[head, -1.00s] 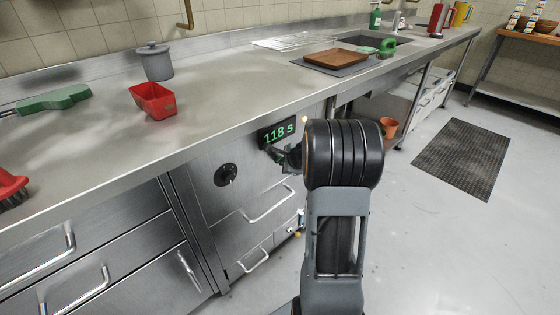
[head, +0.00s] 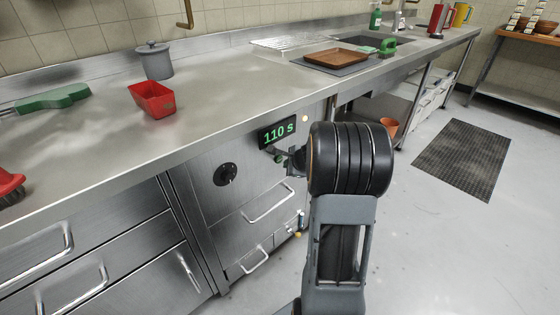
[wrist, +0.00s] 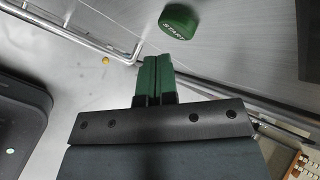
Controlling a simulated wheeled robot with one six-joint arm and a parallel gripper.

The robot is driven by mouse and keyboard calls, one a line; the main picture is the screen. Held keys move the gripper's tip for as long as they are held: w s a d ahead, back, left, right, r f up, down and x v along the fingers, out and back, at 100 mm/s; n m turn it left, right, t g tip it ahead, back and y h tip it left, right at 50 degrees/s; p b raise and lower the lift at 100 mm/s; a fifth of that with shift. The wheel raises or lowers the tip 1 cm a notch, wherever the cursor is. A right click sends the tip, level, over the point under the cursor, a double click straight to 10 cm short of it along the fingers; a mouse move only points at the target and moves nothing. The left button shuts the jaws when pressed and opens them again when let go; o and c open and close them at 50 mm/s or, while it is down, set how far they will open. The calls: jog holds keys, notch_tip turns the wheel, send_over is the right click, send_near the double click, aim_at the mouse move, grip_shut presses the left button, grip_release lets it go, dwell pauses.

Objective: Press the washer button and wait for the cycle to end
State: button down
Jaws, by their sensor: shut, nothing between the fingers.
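The washer (head: 205,205) is a steel-fronted unit under the counter, with a black round knob (head: 226,174). Its dark display (head: 277,134) reads "110 s" in green. In the wrist view a green button marked START (wrist: 179,21) stands just beyond my gripper (wrist: 158,58). The green fingers are shut together and empty, and in the picture they are apart from the button. In the head view my arm hides the button and most of my gripper.
The counter (head: 230,100) above holds a red container (head: 152,100), a grey lidded pot (head: 154,61) and a brown tray (head: 336,58). Bar handles (head: 268,203) stick out below the display. A terracotta pot (head: 389,126) is behind my arm. The floor at right is open, with a dark mat (head: 465,155).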

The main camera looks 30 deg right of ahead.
jog(key=shift+s+d+b, duration=0.25)
jog(key=shift+s+b, duration=0.1)
jog(key=shift+s, duration=0.85)
jog(key=shift+s+d+b, duration=0.2)
jog(key=shift+s+b, duration=0.1)
jog(key=shift+s, duration=0.85)
jog(key=s+a+r+n+g+y+p, duration=0.1)
jog(key=a+r+n+y+p, duration=0.1)
jog(key=a+r+n+p, duration=0.75)
jog(key=s+a+r+n+g+p, duration=0.1)
jog(key=s+a+r+n+p, duration=0.4)
jog(key=r+p, duration=0.2)
jog(key=s+a+r+n+g+h+p, duration=0.1)
jog(key=s+a+r+n+p, duration=0.3)
jog(key=r, duration=0.6)
jog(key=s+a+r+n+g+p, duration=0.2)
jog(key=s+a+r+n+p, duration=0.3)
jog(key=r+p, duration=0.4)
jog(key=shift+s+a+n+h+p, duration=0.3)
jog(key=shift+s+a+n+h, duration=0.05)
jog(key=shift+s+a+h, duration=0.05)
jog(key=shift+a, duration=0.1)
